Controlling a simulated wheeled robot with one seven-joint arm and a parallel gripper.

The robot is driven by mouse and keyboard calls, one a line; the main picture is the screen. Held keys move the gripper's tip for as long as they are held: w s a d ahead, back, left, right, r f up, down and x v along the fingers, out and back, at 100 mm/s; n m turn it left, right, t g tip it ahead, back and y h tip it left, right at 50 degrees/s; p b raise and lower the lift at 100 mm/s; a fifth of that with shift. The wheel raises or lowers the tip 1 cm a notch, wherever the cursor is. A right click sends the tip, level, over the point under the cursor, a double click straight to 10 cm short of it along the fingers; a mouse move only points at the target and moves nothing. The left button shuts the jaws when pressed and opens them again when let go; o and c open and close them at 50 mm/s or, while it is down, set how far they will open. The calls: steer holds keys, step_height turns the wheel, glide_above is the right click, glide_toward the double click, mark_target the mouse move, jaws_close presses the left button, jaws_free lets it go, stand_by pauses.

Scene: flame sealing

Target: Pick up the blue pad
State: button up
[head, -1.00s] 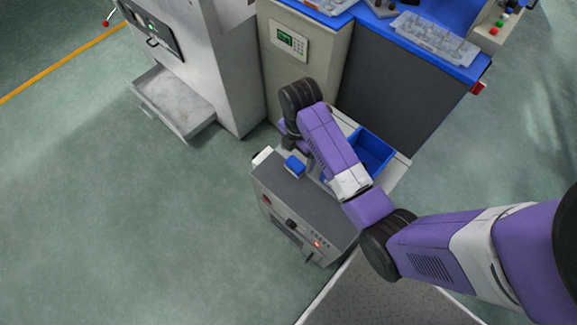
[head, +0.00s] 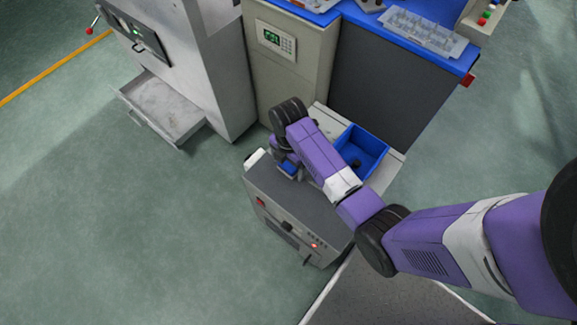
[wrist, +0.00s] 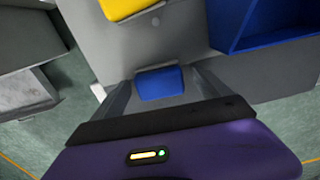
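The blue pad (head: 289,168) is a small blue block at the left end of the grey machine's top (head: 300,200). My wrist hides part of it in the head view. In the wrist view the pad (wrist: 160,84) is in the middle, between the two fingers of my gripper (wrist: 163,80). The fingers are spread, one on each side, with a gap to the pad visible on both sides. My gripper is open and empty. I cannot tell how far above the pad the fingertips are.
A blue bin (head: 373,139) stands behind the machine, and shows at the top right in the wrist view (wrist: 262,45). A yellow object (wrist: 128,8) is at the top of the wrist view. A cabinet with an open drawer (head: 160,104) is at the left. A blue-topped bench (head: 345,12) is behind.

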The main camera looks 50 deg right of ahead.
mark_target(289, 164)
steer(key=c, duration=1.4)
steer(key=shift+r+p, duration=3.45)
steer(key=shift+r, duration=6.6)
